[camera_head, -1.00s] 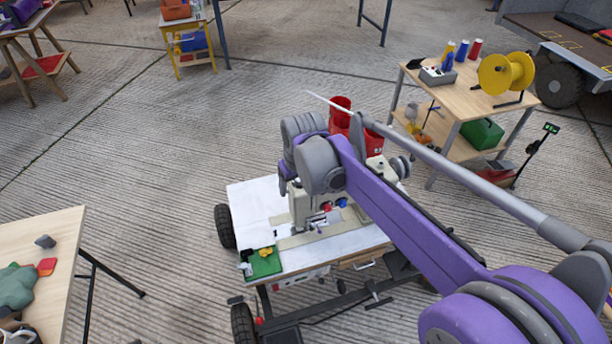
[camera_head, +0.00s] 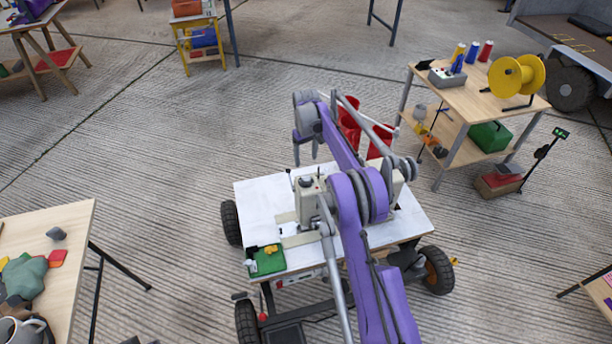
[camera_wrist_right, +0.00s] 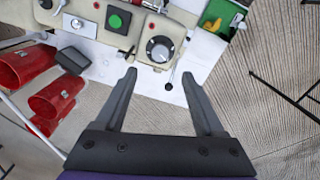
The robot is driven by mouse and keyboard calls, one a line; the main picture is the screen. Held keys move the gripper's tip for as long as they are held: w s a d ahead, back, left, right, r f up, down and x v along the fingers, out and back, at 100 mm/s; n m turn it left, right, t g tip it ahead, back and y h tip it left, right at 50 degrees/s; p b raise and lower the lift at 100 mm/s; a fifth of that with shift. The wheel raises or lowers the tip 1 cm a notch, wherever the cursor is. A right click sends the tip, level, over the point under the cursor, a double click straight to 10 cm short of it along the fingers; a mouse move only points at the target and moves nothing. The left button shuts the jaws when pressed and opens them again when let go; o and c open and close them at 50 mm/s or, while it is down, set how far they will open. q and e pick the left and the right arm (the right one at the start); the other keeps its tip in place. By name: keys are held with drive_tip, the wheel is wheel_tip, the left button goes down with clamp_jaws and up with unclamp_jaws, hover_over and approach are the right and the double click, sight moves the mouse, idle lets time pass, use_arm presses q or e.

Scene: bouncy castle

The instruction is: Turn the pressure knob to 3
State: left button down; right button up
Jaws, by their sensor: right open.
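The pressure knob (camera_wrist_right: 160,48), a dark round dial with a pale centre and a light ring around it, sits on the beige sewing machine (camera_wrist_right: 140,12) in the right wrist view. The number it points to is too small to read. My right gripper (camera_wrist_right: 160,74) is open and empty, its two dark fingers apart on either side of the knob's line, with a gap to it. In the head view, my right gripper (camera_head: 306,152) hangs with fingers down above and behind the machine (camera_head: 308,200). My left gripper is not in view.
The machine stands on a white-topped wheeled table (camera_head: 258,210) with a green tray (camera_head: 267,261) at its front left corner. A green button (camera_wrist_right: 116,20) is beside the knob. A wooden table (camera_head: 75,225) stands at left.

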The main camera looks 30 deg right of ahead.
sight(306, 178)
wheel_tip(306, 178, down, 10)
drive_tip(key=shift+f, duration=0.1)
idle(0.4)
clamp_jaws()
